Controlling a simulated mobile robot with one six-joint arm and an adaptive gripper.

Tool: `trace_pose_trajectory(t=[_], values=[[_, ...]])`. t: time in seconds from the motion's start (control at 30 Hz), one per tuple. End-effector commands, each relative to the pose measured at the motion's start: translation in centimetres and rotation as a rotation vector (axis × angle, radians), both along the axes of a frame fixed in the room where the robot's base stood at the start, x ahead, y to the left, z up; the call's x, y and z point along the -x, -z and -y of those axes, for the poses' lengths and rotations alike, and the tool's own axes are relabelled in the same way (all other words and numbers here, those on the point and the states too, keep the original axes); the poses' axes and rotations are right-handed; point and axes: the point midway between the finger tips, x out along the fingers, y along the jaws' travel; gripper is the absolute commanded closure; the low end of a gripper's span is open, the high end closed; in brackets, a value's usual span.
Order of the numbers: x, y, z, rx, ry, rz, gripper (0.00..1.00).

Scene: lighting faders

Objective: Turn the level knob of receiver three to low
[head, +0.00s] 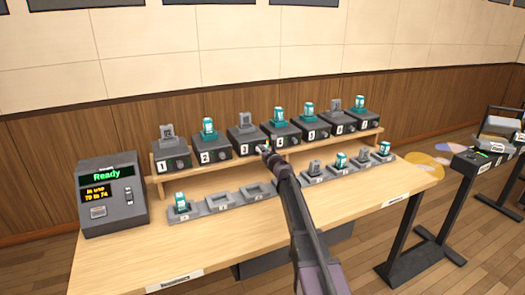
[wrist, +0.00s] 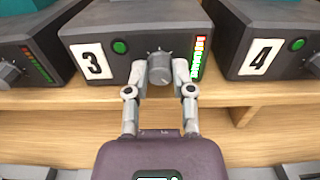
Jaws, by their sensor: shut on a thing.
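Receiver three (head: 243,145) is a dark grey box on the raised wooden shelf, with a grey handset-like unit standing on top. In the wrist view its front (wrist: 100,42) has a "3" label, a green button, a grey round level knob (wrist: 159,68) and a level bar (wrist: 198,57). The bar shows red at the top, then orange and yellow, then green below. My gripper (wrist: 160,76) is shut on the knob, one finger on each side. In the head view my gripper (head: 266,152) reaches receiver three's front, and my arm hides part of the desk.
Receiver two (wrist: 30,65) and receiver four (wrist: 262,40) stand close on either side, with gaps between. Numbered receivers line the shelf (head: 160,187). Below are trays, some holding units. A console (head: 112,192) reading "Ready" stands at the left. The front desk (head: 225,250) is mostly clear.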

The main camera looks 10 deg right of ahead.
Motion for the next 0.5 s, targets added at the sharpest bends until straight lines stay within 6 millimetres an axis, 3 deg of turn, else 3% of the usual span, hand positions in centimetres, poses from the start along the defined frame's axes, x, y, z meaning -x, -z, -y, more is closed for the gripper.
trace_pose_trajectory(t=[0.5], values=[[-0.18, -0.02, -0.11, 0.245, 0.000, 0.066, 1.00]])
